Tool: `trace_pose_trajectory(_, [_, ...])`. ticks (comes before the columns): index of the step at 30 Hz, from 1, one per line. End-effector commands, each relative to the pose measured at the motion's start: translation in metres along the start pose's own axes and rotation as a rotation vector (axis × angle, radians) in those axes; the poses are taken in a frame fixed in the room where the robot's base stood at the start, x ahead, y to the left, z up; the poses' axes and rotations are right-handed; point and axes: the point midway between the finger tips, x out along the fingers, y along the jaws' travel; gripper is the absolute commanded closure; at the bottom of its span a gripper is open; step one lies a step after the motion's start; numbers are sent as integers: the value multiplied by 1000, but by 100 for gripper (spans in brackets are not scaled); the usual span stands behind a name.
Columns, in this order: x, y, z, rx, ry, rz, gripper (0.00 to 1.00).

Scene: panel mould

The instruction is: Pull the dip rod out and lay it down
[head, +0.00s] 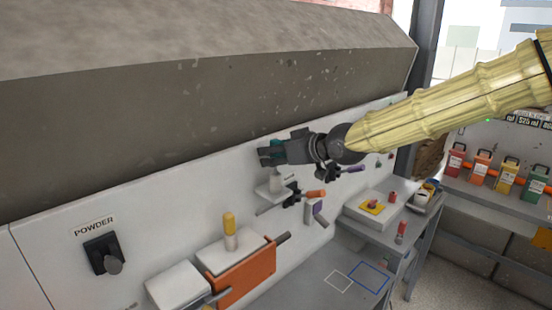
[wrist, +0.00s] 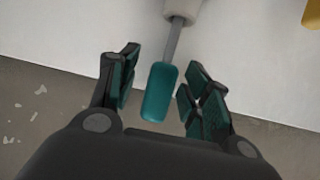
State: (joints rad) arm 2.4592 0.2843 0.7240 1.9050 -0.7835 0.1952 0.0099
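The dip rod has a teal handle (wrist: 158,92) and a thin grey metal shaft (wrist: 173,42) in the wrist view. The shaft runs into a pale socket (wrist: 183,9) at the top of that view. My gripper (wrist: 160,78) is open, with one finger on each side of the handle and a gap showing on both sides. In the head view my gripper (head: 270,153) is in front of the panel, above a pale fitting (head: 275,187). There I cannot tell the rod's handle from the teal finger pads.
A yellow-handled piece (head: 229,225) stands on a white block by an orange bracket (head: 240,275). Orange and purple handles project near my gripper. A grey bench (head: 312,285) with white and blue outlined squares lies below right. The big grey hood (head: 200,110) overhangs behind.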

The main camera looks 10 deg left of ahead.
Motion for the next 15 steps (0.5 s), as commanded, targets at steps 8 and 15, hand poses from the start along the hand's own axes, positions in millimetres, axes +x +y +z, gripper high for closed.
trace_pose_trajectory(8, [0,0,0,0,0,0,100])
trace_pose_trajectory(15, [-1,0,-2,0,0,0,100])
